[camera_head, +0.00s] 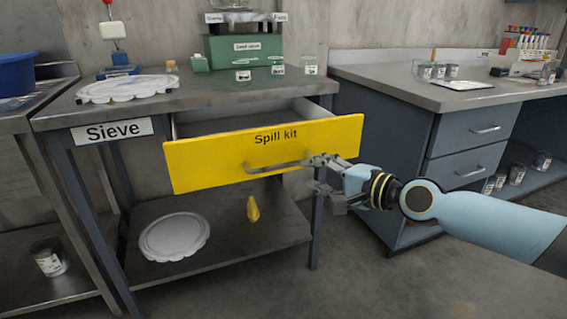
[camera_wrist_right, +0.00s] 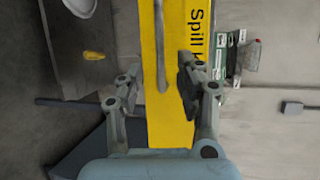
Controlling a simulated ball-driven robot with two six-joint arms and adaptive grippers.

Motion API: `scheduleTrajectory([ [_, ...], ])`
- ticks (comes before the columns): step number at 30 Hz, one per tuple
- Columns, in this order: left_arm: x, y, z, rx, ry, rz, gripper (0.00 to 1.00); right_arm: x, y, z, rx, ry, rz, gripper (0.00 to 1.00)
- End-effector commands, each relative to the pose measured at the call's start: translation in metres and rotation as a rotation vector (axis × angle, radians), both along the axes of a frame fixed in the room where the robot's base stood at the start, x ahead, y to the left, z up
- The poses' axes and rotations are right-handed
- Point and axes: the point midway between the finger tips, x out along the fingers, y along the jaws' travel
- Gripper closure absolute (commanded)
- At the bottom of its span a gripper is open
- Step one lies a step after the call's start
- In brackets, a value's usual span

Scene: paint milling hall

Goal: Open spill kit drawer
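The spill kit drawer (camera_head: 210,160) has a yellow front labelled "Spill kit" and stands pulled out from under the sieve table, with its grey inside showing. Its grey bar handle (camera_head: 272,168) runs across the front. My right gripper (camera_head: 317,175) is at the right end of the handle. In the right wrist view, the right gripper (camera_wrist_right: 160,72) has its fingers spread wide, one on each side of the line of the handle (camera_wrist_right: 160,45), with gaps on both sides. I cannot tell any contact with the handle. My left gripper is not in view.
The sieve table (camera_head: 190,101) carries a white scalloped plate (camera_head: 128,88), a green balance (camera_head: 245,48) and small jars. A lower shelf (camera_head: 270,235) holds another plate (camera_head: 174,237). A blue-grey cabinet (camera_head: 465,145) stands right. Open floor (camera_head: 370,285) lies in front.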

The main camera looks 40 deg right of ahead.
Motion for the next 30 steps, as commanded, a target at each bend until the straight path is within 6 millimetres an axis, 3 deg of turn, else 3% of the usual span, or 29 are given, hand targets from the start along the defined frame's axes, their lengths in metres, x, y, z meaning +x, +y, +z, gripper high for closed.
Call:
scheduleTrajectory([
  [9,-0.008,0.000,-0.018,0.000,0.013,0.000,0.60,0.062,0.011,-0.014,0.005,-0.002,0.000,0.64],
  [15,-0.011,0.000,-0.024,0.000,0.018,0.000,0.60,0.087,0.015,-0.018,0.002,-0.001,0.002,0.64],
  [26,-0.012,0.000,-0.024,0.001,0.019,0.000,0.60,0.094,0.016,-0.018,0.001,0.000,0.002,0.64],
  [30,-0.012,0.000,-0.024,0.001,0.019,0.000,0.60,0.094,0.016,-0.018,0.001,0.000,0.003,0.79],
])
